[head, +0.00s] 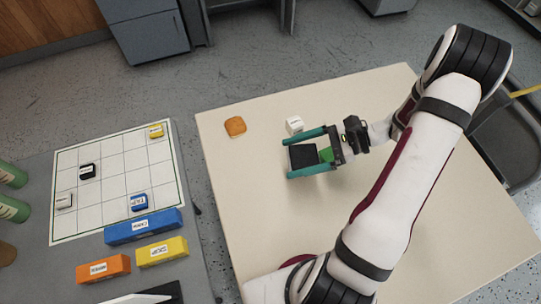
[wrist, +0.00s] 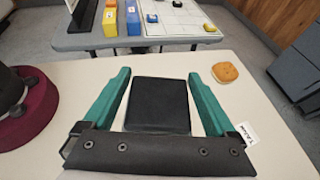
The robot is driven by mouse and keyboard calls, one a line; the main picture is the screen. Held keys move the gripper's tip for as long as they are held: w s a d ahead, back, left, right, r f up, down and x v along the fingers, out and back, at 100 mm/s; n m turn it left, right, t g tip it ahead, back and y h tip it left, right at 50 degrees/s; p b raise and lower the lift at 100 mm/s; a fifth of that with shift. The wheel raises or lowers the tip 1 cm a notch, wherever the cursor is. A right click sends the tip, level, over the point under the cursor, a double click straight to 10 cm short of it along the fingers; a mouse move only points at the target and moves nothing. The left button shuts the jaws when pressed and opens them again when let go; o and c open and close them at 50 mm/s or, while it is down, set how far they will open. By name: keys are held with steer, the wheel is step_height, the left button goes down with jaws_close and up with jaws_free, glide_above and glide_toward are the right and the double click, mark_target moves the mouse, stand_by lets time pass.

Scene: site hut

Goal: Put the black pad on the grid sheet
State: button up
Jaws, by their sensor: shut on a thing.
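The black pad (head: 303,156) is a flat dark square between the two teal fingers of my gripper (head: 304,153), over the cream table. In the wrist view the pad (wrist: 158,103) lies flat between the fingers of my gripper (wrist: 158,88), which is shut on it. I cannot tell how high it is above the table. The grid sheet (head: 130,162) is white with dark lines and lies on the grey table at the left, apart from my gripper. The sheet also shows at the top of the wrist view (wrist: 178,15). Several small labelled blocks stand on it.
A gap separates the tables.

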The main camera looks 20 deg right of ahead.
steer(key=shift+s+d+r, duration=0.15)
steer(key=shift+d+r, duration=0.1)
steer(key=shift+d, duration=0.1)
steer(key=w+a, duration=1.1)
steer(key=w, duration=0.1)
steer(key=m+t, duration=0.2)
glide_above(115, 181)
steer(key=shift+h, duration=0.3)
step_height(115, 181, down, 7)
steer(key=shift+w+d+r, duration=0.15)
steer(key=shift+r, duration=0.05)
steer(key=f, duration=0.4)
steer(key=shift+a, duration=0.2)
steer(key=shift+f, duration=0.1)
steer(key=shift+f, duration=0.1)
